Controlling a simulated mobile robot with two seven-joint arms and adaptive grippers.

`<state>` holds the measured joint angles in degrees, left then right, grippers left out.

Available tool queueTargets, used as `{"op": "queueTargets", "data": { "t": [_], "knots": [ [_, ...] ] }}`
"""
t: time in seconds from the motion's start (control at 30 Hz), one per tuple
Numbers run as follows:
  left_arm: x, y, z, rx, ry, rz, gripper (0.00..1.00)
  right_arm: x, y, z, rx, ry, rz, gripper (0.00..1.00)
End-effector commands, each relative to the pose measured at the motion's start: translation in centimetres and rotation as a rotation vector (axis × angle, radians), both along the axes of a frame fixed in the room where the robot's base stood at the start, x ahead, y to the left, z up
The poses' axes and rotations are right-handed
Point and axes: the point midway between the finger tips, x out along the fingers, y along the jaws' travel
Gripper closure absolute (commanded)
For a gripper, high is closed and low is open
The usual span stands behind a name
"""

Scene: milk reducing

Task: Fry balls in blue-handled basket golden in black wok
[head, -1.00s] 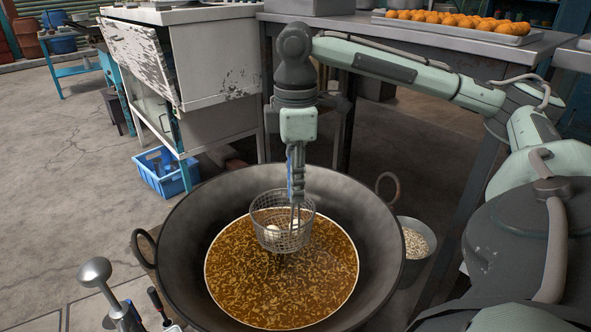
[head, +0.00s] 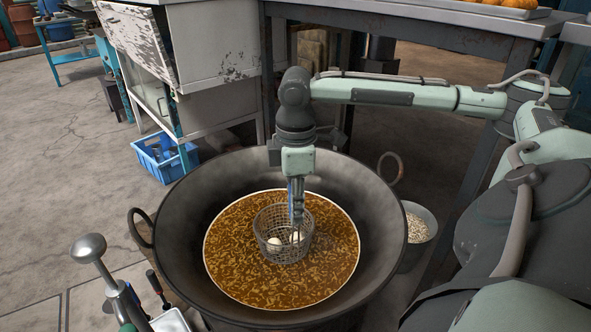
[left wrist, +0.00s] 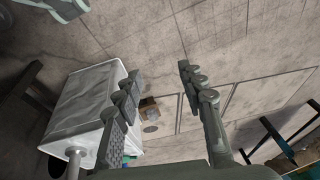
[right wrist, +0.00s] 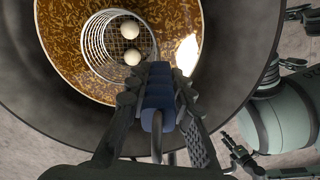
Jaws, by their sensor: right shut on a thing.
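The black wok (head: 183,225) holds brown bubbling oil (head: 232,273). A wire basket (head: 270,250) with pale balls (head: 275,242) sits in the oil near the middle of the wok. The right wrist view shows two cream-white balls (right wrist: 131,30) in the basket (right wrist: 97,40). My right gripper (head: 296,205) is above the basket, pointing down. In the right wrist view it is shut on the blue handle (right wrist: 158,98). How deep the basket sits is hard to tell. My left gripper (left wrist: 158,75) is open and empty, shown in its own wrist view.
A grey bucket of pale pieces (head: 418,228) stands right of the wok. A blue crate (head: 165,165) is on the floor behind left. A metal table (head: 400,25) bears a tray of orange balls (head: 505,10). A ladle-like tool (head: 88,248) stands at front left.

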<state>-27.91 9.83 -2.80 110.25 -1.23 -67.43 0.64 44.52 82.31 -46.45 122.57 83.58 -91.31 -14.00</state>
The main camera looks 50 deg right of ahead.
Motion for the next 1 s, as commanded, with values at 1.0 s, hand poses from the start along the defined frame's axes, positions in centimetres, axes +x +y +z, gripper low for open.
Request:
{"op": "queueTargets", "data": {
  "t": [1.0],
  "knots": [
    [-0.4,0.3,2.0,0.015,-0.001,0.002,0.6,0.1,0.0,-5.5,0.0,-0.002,0.0,1.0]
  ]
}}
